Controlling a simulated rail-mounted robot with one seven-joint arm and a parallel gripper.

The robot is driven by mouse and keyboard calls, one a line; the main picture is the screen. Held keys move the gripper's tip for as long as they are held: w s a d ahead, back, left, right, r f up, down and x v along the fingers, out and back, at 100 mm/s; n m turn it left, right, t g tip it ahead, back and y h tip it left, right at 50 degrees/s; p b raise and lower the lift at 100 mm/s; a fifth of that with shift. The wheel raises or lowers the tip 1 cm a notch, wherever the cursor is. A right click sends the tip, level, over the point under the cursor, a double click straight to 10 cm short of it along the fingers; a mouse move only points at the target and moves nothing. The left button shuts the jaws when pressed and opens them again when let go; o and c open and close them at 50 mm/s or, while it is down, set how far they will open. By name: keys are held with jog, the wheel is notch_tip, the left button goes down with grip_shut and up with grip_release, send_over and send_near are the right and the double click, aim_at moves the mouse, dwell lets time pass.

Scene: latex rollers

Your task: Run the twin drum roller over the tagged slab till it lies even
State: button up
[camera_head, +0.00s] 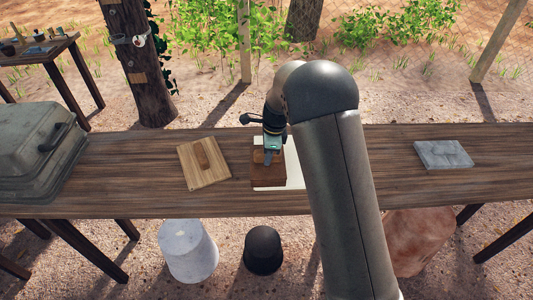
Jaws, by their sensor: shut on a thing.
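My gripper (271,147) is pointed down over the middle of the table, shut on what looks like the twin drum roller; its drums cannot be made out. Directly under it is a dark brown block (268,177) with a flat top, and I cannot tell whether the held thing touches it. A white slab or sheet (293,172) lies under and to the right of the brown block, partly hidden by the block and my arm. I cannot make out a tag on any slab.
A grey marbled slab (443,154) lies at the right. A large grey lidded case (35,140) fills the left end. The table between arm and marbled slab is clear.

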jog(key=shift+w+d+f+b, duration=0.1)
jog(key=shift+w+d+b, duration=0.1)
jog(key=shift+d, duration=2.95)
jog(key=shift+w+d+r+b, duration=0.15)
jog(key=shift+w+d, duration=0.1)
jog(key=shift+d, duration=2.95)
jog(key=shift+w+d+f+b, duration=0.15)
jog(key=shift+w+d+b, duration=0.05)
jog(key=shift+d, duration=2.95)
jog(key=shift+w+d, duration=0.15)
jog(key=shift+d, duration=1.5)
jog(key=shift+s+a+p, duration=0.15)
jog(key=shift+s+a, duration=0.05)
jog(key=shift+a, duration=1.9)
jog(key=shift+s+a+p, duration=0.15)
jog(key=shift+a, duration=1.9)
jog(key=shift+s+a+p, duration=0.15)
jog(key=shift+a+p, duration=0.2)
jog(key=shift+a, duration=2.1)
jog(key=shift+s+a+p, duration=0.2)
jog(key=shift+a+p, duration=0.15)
jog(key=shift+a, duration=2.05)
jog(key=shift+s+a+p, duration=0.15)
jog(key=shift+a+p, duration=0.2)
jog(key=shift+a, duration=2.1)
notch_tip(320, 180, up, 6)
jog(key=p, duration=0.3)
jog(key=shift+f, duration=0.35)
jog(key=shift+w, duration=0.1)
